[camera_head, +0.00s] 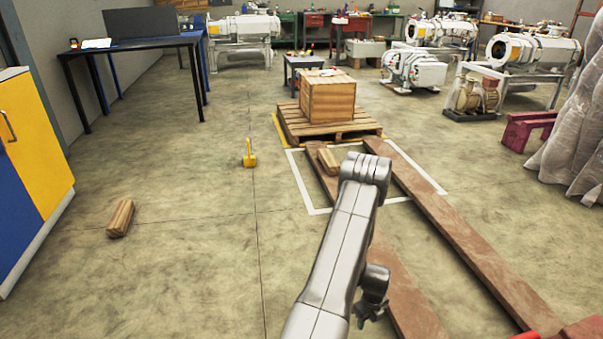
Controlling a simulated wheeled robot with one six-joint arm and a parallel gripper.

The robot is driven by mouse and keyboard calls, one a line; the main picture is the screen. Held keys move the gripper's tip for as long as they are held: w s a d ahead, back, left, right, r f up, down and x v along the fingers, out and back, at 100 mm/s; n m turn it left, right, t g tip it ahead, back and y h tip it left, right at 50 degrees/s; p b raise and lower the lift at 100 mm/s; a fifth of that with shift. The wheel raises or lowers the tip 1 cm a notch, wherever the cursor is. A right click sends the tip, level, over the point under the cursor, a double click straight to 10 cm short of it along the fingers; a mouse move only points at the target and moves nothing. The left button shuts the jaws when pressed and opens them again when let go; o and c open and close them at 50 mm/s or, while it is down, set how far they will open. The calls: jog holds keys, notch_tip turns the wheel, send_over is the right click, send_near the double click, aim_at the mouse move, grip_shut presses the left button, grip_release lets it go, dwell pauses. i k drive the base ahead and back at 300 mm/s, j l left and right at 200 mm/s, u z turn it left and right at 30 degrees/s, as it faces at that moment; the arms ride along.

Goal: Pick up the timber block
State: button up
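A timber block (121,218) lies on the concrete floor at the left, in front of the blue and yellow cabinet. A second timber block (328,160) lies at the middle on a long brown beam, partly hidden behind my arm. My grey arm rises from the bottom centre and folds at its top. A small dark end part, which looks like my gripper (371,311), shows low beside the arm. It is well right of the left block and nearer to me than the second block. Its fingers are too small and dark to tell whether they are open.
Two brown beams (459,236) run along the floor at right, crossing a white outline (318,211). A wooden crate (328,98) stands on a pallet (302,129). A yellow object (249,158) stands mid-floor. The cabinet (35,150) borders the left. Open floor surrounds the left block.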

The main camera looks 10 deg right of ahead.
aim_at(332, 167)
jog(key=i, duration=3.2)
jog(key=i+z, duration=0.15)
jog(key=i, duration=0.3)
jog(key=i+j+z, duration=0.2)
jog(key=i, duration=0.25)
jog(key=i+j+z, duration=0.15)
jog(key=i, duration=0.35)
